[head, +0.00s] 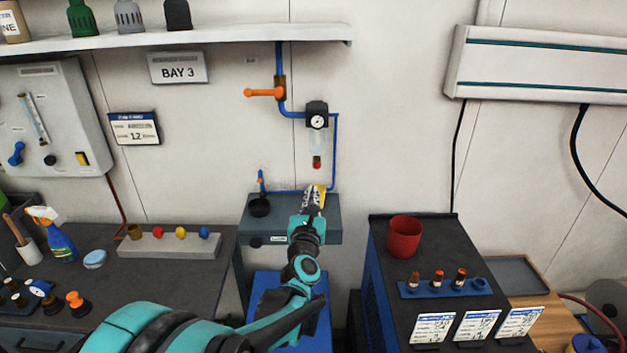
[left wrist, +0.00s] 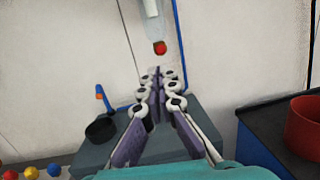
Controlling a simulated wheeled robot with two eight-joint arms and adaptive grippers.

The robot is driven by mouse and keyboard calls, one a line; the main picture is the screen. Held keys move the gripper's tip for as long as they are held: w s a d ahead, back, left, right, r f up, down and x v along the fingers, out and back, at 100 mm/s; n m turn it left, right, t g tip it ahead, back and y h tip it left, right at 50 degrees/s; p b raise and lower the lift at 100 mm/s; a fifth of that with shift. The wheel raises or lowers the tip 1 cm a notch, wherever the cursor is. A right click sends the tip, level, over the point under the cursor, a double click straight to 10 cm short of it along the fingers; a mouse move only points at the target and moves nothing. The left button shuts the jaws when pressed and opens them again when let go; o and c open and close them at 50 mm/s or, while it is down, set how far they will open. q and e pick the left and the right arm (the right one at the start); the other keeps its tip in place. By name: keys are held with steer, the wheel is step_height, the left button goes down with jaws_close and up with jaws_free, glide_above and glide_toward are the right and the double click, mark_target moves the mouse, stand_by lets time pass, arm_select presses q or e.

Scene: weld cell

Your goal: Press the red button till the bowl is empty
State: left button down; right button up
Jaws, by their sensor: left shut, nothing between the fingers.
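The clear bowl (head: 317,141) hangs under a dark regulator with a round gauge (head: 317,121) on the back wall. Its lower end also shows in the left wrist view (left wrist: 151,9). The red button (head: 317,163) sits at the bottom of the bowl; it is plain in the left wrist view (left wrist: 159,47). I cannot tell how much liquid the bowl holds. My left gripper (head: 314,190) is shut and empty, below the button and apart from it. In the left wrist view its fingertips (left wrist: 156,78) point up toward the button. My right gripper is not in view.
A grey wall bench (head: 262,232) with a black cup (head: 260,207) lies under the regulator. Blue pipe (head: 335,150) runs beside the bowl, with an orange-handled valve (head: 264,92) at upper left. A dark cabinet (head: 430,220) with a red cup (head: 404,237) stands at right.

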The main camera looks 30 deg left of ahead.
arm_select(q)
steer(key=v, duration=0.2)
steer(key=shift+s+d, duration=0.15)
steer(key=shift+s, duration=0.2)
steer(key=shift+d, duration=0.1)
stand_by(1.2)
steer(key=s+d+f+m+g+h, duration=0.15)
steer(key=d+m+h, duration=0.25)
steer(key=d+m, duration=0.55)
steer(key=s+d+f+m+g+h, duration=0.1)
steer(key=s+d+f+m+h, duration=0.15)
steer(key=d+m+h, duration=0.65)
steer(key=s+f+m+g+y, duration=0.2)
steer(key=s+f+m+g, duration=0.2)
steer(key=s+m, duration=0.5)
steer(key=s+f+m+g+y, duration=0.2)
steer(key=s+f+m+g, duration=0.2)
steer(key=m, duration=0.9)
steer(key=s+f, duration=0.3)
steer(key=s, duration=0.2)
steer(key=shift+s+d+y, duration=0.25)
steer(key=shift+s+y, duration=0.1)
steer(key=shift+y, duration=0.05)
